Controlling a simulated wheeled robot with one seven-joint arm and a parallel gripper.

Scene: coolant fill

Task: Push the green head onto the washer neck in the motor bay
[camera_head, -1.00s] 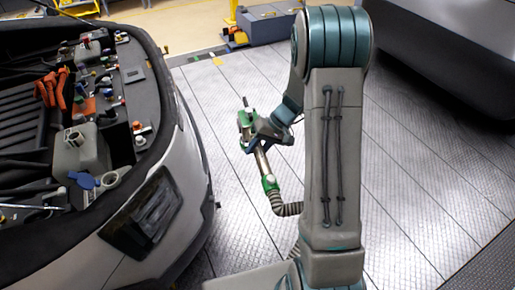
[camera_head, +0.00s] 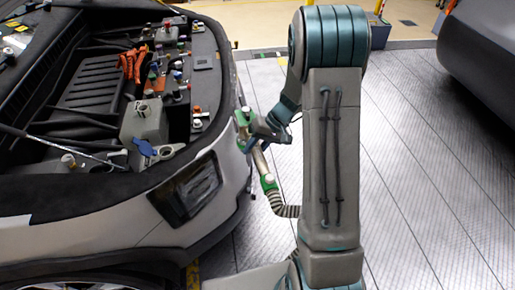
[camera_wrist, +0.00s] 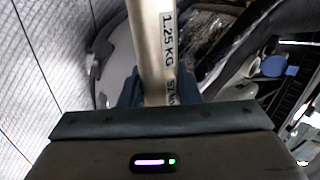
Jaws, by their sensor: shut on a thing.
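My gripper (camera_head: 259,138) is shut on the beige tube of a filling tool (camera_head: 260,160). The tool's green head (camera_head: 242,117) is at its upper end, and a ribbed hose runs from its lower end. The wrist view shows the tube (camera_wrist: 152,45), marked "1.25 KG", between the fingers; the green head is out of that view. A pale neck (camera_head: 166,152), seemingly the washer neck, sits beside a blue cap (camera_head: 145,147) at the front of the motor bay. The wrist view shows the blue cap (camera_wrist: 273,66) at right. The green head is apart from the neck, to its right.
The white car's front corner and headlight (camera_head: 187,190) lie left of my arm. Orange cables (camera_head: 133,62) and a grey reservoir (camera_head: 146,122) are in the bay. A dark vehicle (camera_head: 480,55) stands at upper right. The plate floor (camera_head: 400,150) between is clear.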

